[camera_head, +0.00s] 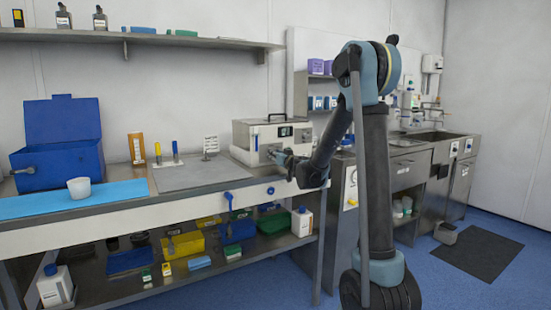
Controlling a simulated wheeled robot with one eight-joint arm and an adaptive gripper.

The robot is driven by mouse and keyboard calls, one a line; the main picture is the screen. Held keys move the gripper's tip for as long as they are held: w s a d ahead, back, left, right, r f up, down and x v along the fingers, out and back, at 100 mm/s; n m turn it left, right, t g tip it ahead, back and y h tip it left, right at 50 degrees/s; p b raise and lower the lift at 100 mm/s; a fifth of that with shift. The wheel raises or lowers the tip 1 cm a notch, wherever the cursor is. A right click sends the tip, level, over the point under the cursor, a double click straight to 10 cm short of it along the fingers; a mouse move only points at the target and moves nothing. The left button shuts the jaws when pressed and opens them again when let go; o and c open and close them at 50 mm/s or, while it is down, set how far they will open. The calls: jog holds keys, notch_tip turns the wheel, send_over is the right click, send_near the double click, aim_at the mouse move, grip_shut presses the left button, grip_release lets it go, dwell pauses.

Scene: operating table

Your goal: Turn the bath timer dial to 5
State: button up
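The bath (245,134) is a pale metal box with a lid and a dark display on its front, at the back right of the workbench. My gripper (274,154) is at the front of the bath, close to its lower front panel. The timer dial cannot be made out; my gripper and arm cover part of that panel. I cannot tell whether the gripper touches the bath. The fingers are too small and dark to show whether they are open or shut.
A grey mat (190,174) lies left of the bath, with a small sign stand (210,147) at its back. A blue open-lidded box (60,150) and a white cup (79,188) stand farther left. A sink (430,136) is at the right.

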jog(key=shift+c, duration=0.4)
jog(key=m, duration=0.4)
jog(key=shift+w+d+r+m, duration=0.1)
jog(key=shift+m, duration=0.2)
jog(key=m, duration=0.5)
jog(key=m+g, duration=0.1)
jog(key=m, duration=0.4)
jog(key=shift+d, duration=0.1)
jog(key=m, duration=0.4)
jog(key=shift+m+y, duration=0.3)
jog(key=o, duration=1.1)
jog(key=shift+c, duration=0.2)
